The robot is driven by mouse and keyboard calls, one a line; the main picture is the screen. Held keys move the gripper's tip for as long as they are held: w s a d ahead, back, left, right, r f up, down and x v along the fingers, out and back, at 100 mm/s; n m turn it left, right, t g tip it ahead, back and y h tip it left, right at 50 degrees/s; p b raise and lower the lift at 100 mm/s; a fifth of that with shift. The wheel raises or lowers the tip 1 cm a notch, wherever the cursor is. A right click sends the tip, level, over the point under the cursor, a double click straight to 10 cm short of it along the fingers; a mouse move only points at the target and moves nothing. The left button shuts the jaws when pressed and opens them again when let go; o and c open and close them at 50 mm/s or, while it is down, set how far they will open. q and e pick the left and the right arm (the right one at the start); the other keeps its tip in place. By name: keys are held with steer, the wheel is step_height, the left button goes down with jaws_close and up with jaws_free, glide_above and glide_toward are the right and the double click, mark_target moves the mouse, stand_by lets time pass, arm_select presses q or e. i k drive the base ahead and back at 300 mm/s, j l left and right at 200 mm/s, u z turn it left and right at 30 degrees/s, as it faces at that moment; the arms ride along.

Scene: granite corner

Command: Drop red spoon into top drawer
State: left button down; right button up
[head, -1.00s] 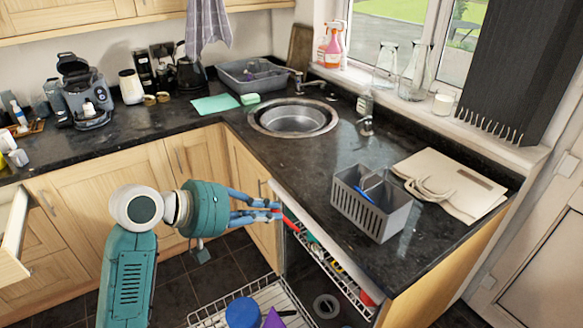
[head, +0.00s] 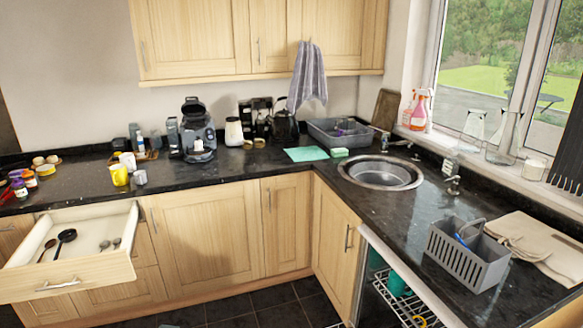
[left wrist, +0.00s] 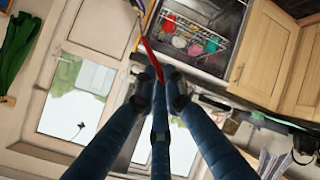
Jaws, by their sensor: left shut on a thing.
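The red spoon (left wrist: 151,57) shows in the left wrist view as a thin red shaft between the fingertips of my left gripper (left wrist: 157,82). The gripper is shut on it, and the far end of the spoon is hard to make out. The top drawer (head: 90,275) is pulled open at the far left of the head view. It holds a black ladle (head: 64,240), a brown spoon (head: 48,248) and two small grey utensils (head: 110,244). The left gripper does not show in the head view now. My right gripper is in neither view.
The dishwasher rack (head: 400,305) is pulled out at the lower right; its dishes (left wrist: 195,42) also show in the wrist view. A grey cutlery caddy (head: 465,265) stands on the counter. Bottles and cups crowd the counter behind the drawer.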

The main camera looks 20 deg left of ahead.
mark_target(67, 246)
steer(key=k+j, duration=0.1)
steer(key=j, duration=0.3)
steer(key=k+j, duration=0.1)
steer(key=j, duration=0.35)
steer(key=k+j, duration=0.1)
steer(key=j, duration=0.3)
steer(key=k+j, duration=0.15)
steer(key=j, duration=0.3)
steer(key=k+j, duration=0.1)
steer(key=j, duration=0.3)
steer(key=k+j, duration=0.1)
steer(key=j, duration=0.35)
steer(key=k+j, duration=0.1)
steer(key=j, duration=0.3)
steer(key=i+j, duration=0.1)
steer(key=j, duration=0.45)
steer(key=i+j, duration=0.1)
steer(key=j, duration=0.45)
steer(key=i+j, duration=0.1)
steer(key=j, duration=0.4)
steer(key=i+j, duration=0.1)
steer(key=j, duration=0.45)
steer(key=i+j, duration=0.1)
steer(key=j, duration=0.45)
steer(key=i+j, duration=0.1)
steer(key=j, duration=0.45)
steer(key=i+l, duration=0.3)
